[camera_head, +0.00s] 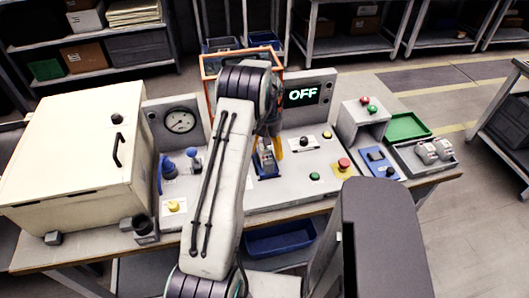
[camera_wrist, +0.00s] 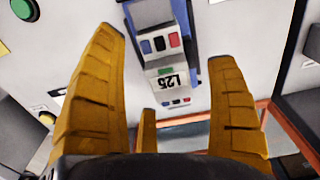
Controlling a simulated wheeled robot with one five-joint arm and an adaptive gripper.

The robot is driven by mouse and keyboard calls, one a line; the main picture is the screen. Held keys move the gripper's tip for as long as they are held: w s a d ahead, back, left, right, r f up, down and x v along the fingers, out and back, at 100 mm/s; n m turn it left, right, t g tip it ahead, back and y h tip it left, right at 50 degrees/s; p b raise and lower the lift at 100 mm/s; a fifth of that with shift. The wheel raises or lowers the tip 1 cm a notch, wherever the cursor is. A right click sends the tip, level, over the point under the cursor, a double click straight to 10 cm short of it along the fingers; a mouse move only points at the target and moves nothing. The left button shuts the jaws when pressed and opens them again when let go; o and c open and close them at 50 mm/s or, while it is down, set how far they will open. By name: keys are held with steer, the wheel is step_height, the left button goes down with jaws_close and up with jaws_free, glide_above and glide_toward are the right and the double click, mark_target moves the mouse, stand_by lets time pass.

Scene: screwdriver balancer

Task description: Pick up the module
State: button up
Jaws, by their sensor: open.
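The module, a light grey block with blue and red patches and an "L25" label (camera_wrist: 167,80), is near the centre of the wrist view. It seems to sit in a blue holder (camera_wrist: 194,30). In the head view the module (camera_head: 265,158) is small and partly hidden by my arm, so its detail is hard to make out. My gripper (camera_wrist: 165,50) is open, with its yellow fingers apart on either side of the module in the picture. No contact shows. In the head view my gripper (camera_head: 268,150) is over the holder, mostly behind my arm.
A cream box with a black handle (camera_head: 75,150) stands on the left of the bench. A gauge (camera_head: 180,121), an "OFF" display (camera_head: 303,95), an orange frame (camera_head: 207,68), a red button (camera_head: 344,163) and a green tray (camera_head: 405,127) surround the work spot.

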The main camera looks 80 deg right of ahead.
steer(key=c, duration=1.4)
